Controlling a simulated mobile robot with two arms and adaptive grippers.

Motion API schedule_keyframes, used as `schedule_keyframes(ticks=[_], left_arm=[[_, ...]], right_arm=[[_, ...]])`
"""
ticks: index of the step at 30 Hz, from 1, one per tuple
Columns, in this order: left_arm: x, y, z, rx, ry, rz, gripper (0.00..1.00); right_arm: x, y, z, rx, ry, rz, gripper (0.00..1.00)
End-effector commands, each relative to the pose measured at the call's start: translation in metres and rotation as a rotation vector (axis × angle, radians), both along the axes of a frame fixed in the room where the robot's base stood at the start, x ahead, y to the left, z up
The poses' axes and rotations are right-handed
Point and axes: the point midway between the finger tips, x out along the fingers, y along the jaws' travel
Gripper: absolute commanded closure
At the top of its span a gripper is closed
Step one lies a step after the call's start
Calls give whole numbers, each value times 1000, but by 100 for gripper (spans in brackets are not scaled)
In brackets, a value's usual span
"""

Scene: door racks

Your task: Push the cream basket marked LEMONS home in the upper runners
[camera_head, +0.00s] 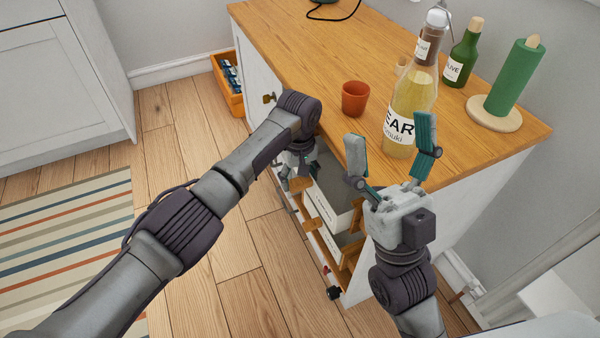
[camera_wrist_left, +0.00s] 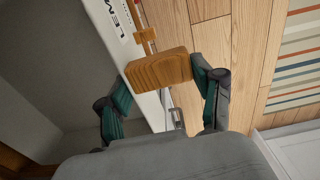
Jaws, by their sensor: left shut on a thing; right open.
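The cream basket (camera_wrist_left: 121,22) shows in the left wrist view with part of its dark lettering, "LEM", on its face. A wooden handle (camera_wrist_left: 160,68) at its edge lies between the fingers of my left gripper (camera_wrist_left: 158,82), which is shut on it. In the head view my left gripper (camera_head: 298,178) is low at the cabinet's open front, beside the upper cream basket (camera_head: 338,196); my arm partly hides this place. The upper runners are mostly hidden. My right gripper (camera_head: 390,145) is open and empty, above the counter's front edge.
The wooden counter (camera_head: 300,45) holds a tall labelled bottle (camera_head: 411,98) just behind my right gripper, an orange cup (camera_head: 355,98), a green bottle (camera_head: 461,62) and a green roll (camera_head: 513,78). An orange crate (camera_head: 229,88) stands at the cabinet's far end.

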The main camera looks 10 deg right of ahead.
Motion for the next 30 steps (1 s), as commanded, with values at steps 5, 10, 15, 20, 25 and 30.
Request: schedule_keyframes(ticks=[5, 10, 15, 20, 25, 30], left_arm=[[-8, -1, -1, -8, 20, -13, 100], [-10, 4, -1, -5, 22, -12, 100], [-11, 8, -1, -5, 22, -11, 100], [-12, 13, -1, -4, 23, -8, 100], [-13, 18, -2, -4, 24, -7, 100], [-14, 23, -2, -2, 23, -6, 100]], right_arm=[[0, 0, 9, 0, 0, 0, 16], [0, 0, 17, 0, 0, 0, 16], [0, 0, 23, 0, 0, 0, 16], [0, 0, 30, 0, 0, 0, 16], [0, 0, 37, 0, 0, 0, 16], [0, 0, 43, 0, 0, 0, 16]])
